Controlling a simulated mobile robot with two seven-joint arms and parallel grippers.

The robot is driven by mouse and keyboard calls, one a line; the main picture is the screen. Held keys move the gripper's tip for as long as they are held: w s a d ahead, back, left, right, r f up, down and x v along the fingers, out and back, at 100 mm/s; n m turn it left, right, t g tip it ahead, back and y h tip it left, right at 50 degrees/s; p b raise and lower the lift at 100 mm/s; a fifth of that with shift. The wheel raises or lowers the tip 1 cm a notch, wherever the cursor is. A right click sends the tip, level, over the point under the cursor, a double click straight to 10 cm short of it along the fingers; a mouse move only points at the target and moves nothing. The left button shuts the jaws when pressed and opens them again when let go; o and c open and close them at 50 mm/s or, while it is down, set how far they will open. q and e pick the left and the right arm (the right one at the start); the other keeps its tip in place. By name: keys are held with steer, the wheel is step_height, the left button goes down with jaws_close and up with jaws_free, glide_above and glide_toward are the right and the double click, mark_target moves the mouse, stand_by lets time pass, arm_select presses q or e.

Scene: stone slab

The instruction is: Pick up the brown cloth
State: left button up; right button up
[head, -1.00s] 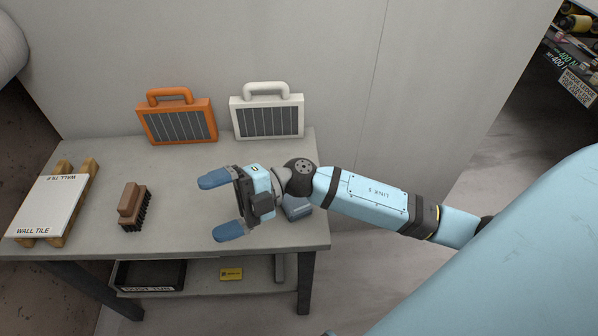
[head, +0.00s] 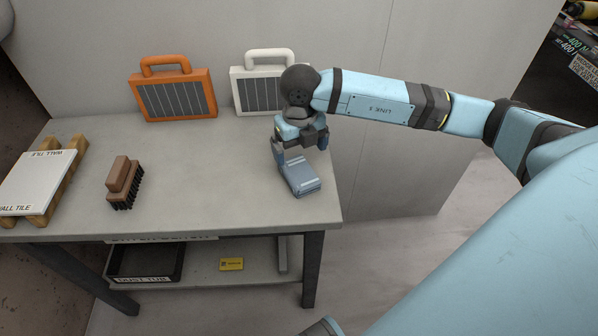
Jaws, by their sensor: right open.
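I see no brown cloth in the head view. A blue-grey folded block-like item with pale bands (head: 301,178) lies near the right end of the stone-grey bench top (head: 220,185); I cannot tell whether it is cloth. My right gripper (head: 299,152) is open and points down over the far part of this item, with one finger at its left and one at its upper right. Nothing shows between the fingers, and I cannot tell whether they touch the item. My left gripper is not in view.
A brown brush with black bristles (head: 122,184) lies left of centre. A white wall tile board (head: 36,182) rests on wooden strips at the far left. Orange (head: 175,95) and white (head: 262,93) cases stand at the back. A black tub (head: 146,263) and yellow box (head: 232,264) sit below.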

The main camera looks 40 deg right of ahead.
mark_target(299, 171)
steer(key=f, duration=0.7)
steer(key=shift+a+f+b, duration=0.2)
steer(key=shift+f+b, duration=0.1)
steer(key=shift+f, duration=0.05)
steer(key=c, duration=1)
